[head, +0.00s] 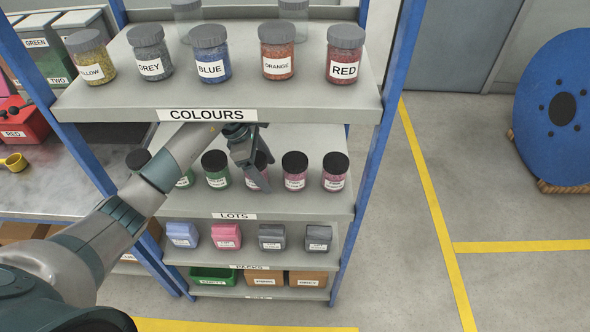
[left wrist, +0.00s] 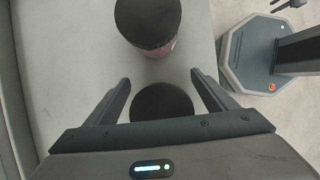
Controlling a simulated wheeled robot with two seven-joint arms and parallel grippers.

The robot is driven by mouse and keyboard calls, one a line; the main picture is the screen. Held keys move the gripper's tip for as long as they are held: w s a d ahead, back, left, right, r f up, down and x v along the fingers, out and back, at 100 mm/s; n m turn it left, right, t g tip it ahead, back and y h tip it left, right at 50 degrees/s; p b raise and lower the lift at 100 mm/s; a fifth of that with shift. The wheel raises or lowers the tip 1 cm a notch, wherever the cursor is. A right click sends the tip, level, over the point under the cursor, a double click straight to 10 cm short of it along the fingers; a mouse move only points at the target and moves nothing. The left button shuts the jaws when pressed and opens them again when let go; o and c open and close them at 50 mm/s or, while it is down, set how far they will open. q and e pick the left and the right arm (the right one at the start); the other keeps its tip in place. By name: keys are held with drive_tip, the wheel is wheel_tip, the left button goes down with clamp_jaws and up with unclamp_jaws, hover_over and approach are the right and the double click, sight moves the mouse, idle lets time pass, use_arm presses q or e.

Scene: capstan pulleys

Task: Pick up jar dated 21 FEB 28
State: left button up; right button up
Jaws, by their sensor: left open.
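Several jars with black lids stand in a row on the LOTS shelf (head: 300,205). They include a green-filled jar (head: 216,170), a pink jar (head: 295,172) and another pink jar (head: 335,172) at the right end. Their date labels are too small to read, so I cannot tell which is 21 FEB 28. My left gripper (head: 256,168) is open and points down at a jar right of the green one, partly hiding it. In the left wrist view that jar's black lid (left wrist: 163,103) lies between the open fingers, with a neighbouring jar (left wrist: 148,25) beyond. My right gripper is not in view.
The COLOURS shelf (head: 170,115) holds several labelled jars and overhangs my left forearm. Lower shelves hold small packs (head: 226,236) and bins (head: 212,276). Blue rack posts (head: 390,100) stand at the sides. A workbench (head: 45,185) is at left; open floor and a blue reel (head: 555,110) are at right.

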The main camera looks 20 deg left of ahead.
sight(295, 173)
use_arm(q)
drive_tip(key=shift+w+d+r+p, duration=0.15)
drive_tip(key=shift+d+p, duration=0.1)
drive_tip(key=shift+d, duration=0.35)
drive_tip(key=shift+w+d+p, duration=0.15)
drive_tip(key=shift+d+p, duration=0.05)
drive_tip(key=shift+d, duration=0.35)
drive_tip(key=shift+w+d, duration=0.15)
drive_tip(key=shift+d, duration=0.15)
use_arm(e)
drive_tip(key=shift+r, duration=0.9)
use_arm(q)
drive_tip(key=shift+w+d+p, duration=0.15)
drive_tip(key=shift+d+p, duration=0.35)
drive_tip(key=shift+d, duration=0.05)
drive_tip(key=d+p, duration=0.2)
drive_tip(key=d, duration=0.1)
drive_tip(key=shift+w+d, duration=0.15)
drive_tip(key=shift+w, duration=0.25)
drive_tip(key=shift+w+d+p, duration=0.1)
drive_tip(key=shift+d+p, duration=0.2)
drive_tip(key=shift+f, duration=0.7)
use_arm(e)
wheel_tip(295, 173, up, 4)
